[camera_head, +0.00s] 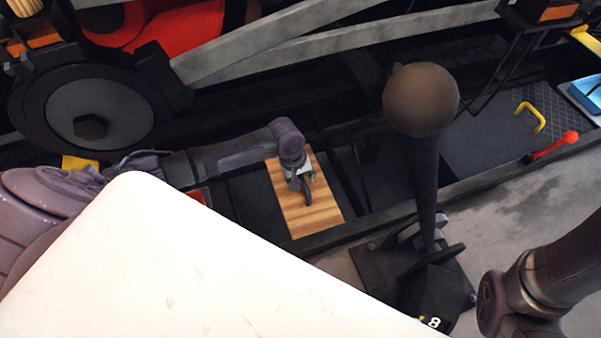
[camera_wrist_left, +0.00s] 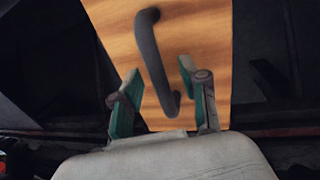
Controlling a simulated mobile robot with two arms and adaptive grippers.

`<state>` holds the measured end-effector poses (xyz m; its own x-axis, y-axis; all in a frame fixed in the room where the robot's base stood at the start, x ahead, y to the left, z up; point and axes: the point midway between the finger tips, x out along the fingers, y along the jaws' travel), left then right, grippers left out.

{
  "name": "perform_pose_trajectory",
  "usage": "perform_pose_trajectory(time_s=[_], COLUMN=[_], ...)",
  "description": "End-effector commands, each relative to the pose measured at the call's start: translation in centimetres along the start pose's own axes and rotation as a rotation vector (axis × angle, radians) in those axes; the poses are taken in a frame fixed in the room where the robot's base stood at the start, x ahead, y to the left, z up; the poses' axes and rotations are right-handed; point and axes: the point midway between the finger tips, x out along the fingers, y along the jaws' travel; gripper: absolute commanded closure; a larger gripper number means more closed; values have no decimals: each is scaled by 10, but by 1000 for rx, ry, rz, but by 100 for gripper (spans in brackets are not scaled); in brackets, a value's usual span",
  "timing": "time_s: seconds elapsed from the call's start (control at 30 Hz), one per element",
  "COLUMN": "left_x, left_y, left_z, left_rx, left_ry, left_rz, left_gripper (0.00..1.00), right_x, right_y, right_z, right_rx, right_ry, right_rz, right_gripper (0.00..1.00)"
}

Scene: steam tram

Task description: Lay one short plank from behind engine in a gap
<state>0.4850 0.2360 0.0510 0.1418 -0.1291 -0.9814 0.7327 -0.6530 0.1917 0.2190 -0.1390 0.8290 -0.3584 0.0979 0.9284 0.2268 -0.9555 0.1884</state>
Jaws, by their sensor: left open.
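A short wooden plank (camera_head: 316,212) with striped grain and a dark handle lies in the dark trough in the middle of the head view. My left gripper (camera_head: 304,185) is over the plank at its handle. In the left wrist view the plank (camera_wrist_left: 205,30) fills the upper middle, and its dark curved handle (camera_wrist_left: 152,55) runs between the two green-padded fingers of my left gripper (camera_wrist_left: 160,92). The fingers are open, with a space on each side of the handle. My right arm shows at the lower right, but its gripper is out of view.
A tall lever with a brown ball knob (camera_head: 421,99) stands right of the plank on a black base. A dark plate with a yellow handle (camera_head: 531,117), a red lever (camera_head: 556,146) and a blue object (camera_head: 589,94) lie farther right. Grey rods and a wheel (camera_head: 97,113) run behind.

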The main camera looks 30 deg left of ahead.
Motion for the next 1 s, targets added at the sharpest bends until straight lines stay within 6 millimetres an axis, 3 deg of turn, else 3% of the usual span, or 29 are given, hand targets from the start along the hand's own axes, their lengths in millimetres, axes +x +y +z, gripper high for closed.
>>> perform_pose_trajectory(time_s=[0.6,1.0], left_x=[-108,-119], left_y=[1,1], left_z=[-1,-1], left_rx=[1,0], left_ry=[3,2], left_rz=[5,4], left_gripper=[56,56], right_x=[0,1], right_y=[0,-1], right_z=[-1,-1], right_rx=[0,0], right_ry=[3,3], right_rz=[-2,-2], right_gripper=[60,60])
